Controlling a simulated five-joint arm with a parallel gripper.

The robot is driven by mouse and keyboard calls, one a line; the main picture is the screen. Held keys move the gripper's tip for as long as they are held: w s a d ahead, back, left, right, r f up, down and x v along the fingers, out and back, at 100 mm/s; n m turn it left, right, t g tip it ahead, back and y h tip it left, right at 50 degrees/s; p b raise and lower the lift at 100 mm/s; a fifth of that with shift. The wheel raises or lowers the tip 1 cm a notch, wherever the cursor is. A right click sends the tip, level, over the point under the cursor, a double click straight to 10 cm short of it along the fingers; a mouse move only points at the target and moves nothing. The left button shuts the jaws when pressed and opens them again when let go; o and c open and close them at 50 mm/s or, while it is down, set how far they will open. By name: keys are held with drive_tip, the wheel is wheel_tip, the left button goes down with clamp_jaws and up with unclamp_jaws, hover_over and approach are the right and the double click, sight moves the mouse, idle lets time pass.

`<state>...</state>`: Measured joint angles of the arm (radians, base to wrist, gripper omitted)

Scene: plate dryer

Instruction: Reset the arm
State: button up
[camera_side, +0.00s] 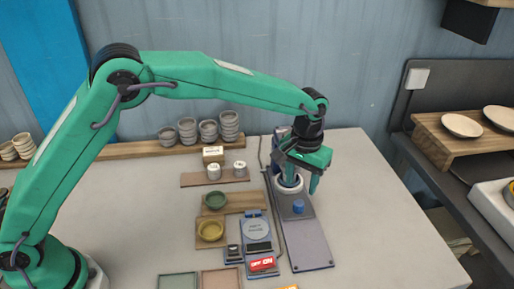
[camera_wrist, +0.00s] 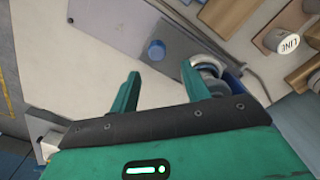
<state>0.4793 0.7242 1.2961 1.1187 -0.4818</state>
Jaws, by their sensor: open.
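My gripper (camera_side: 302,180) is open and points down over the back part of a long grey plate device (camera_side: 306,245). Its two green fingers show apart in the wrist view (camera_wrist: 160,70), with nothing between them. A white round part (camera_side: 289,187) of the device sits close below the left finger; I cannot tell if they touch. In the wrist view this round part (camera_wrist: 208,66) is beside the right finger and partly hidden by it. A blue knob (camera_side: 298,206) on the device is in front of the gripper, and also shows in the wrist view (camera_wrist: 156,50).
A scale (camera_side: 257,228), a yellow bowl (camera_side: 210,230), a green bowl (camera_side: 215,201) and small jars (camera_side: 214,172) stand left of the device. Stacked bowls (camera_side: 228,125) line a back shelf. The table right of the device is clear.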

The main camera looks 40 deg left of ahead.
idle(0.3)
drive_tip(key=s+a+r+t, duration=0.1)
drive_tip(key=s+a+r, duration=0.4)
drive_tip(key=a+r, duration=0.3)
drive_tip(key=s+a+r+t, duration=0.2)
drive_tip(key=s+a+r, duration=0.3)
drive_tip(key=a+r, duration=0.25)
drive_tip(key=s+a+t, duration=0.1)
drive_tip(key=s+a, duration=0.4)
drive_tip(key=s, duration=0.4)
drive_tip(key=s+a+t, duration=0.1)
drive_tip(key=s+a, duration=0.4)
drive_tip(key=s, duration=0.4)
drive_tip(key=shift+a+f+t, duration=0.3)
drive_tip(key=shift+f, duration=0.15)
